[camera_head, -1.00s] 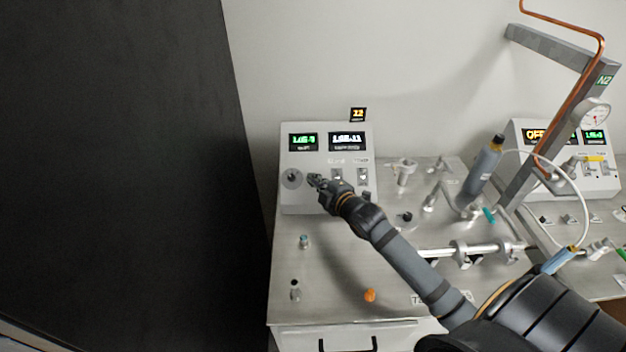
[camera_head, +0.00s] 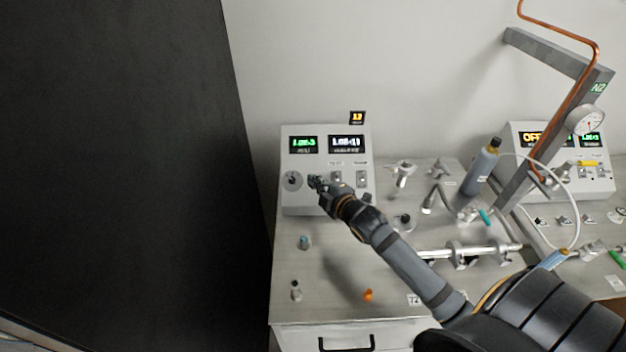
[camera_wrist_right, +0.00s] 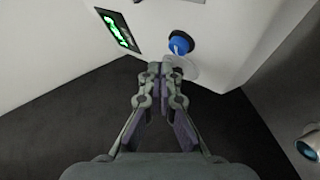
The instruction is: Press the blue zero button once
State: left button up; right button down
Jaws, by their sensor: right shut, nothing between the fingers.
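The blue button (camera_wrist_right: 181,43) shows in the right wrist view as a round blue cap with a light mark, on the white face of the control box. In the head view the box (camera_head: 296,206) stands at the back left of the bench, and I cannot make out the blue button there. My right gripper (camera_head: 315,182) is in front of the box face, right of a round grey dial (camera_head: 292,181). In the wrist view its closed, empty fingertips (camera_wrist_right: 163,70) appear just below and left of the button. I cannot tell whether they touch anything. My left gripper is out of view.
The box has a green display (camera_head: 303,144), a white display (camera_head: 347,144) and small switches (camera_head: 363,180). A blue-topped fitting (camera_head: 304,242) and an orange piece (camera_head: 368,295) are on the bench. Pipe fittings and a grey cylinder (camera_head: 482,166) stand to the right.

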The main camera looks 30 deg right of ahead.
jog(key=s+r+p, duration=0.1)
jog(key=s+a+r+p, duration=0.1)
jog(key=r+p, duration=0.1)
jog(key=shift+s+r, duration=0.2)
jog(key=shift+r, duration=0.05)
dwell(0.7)
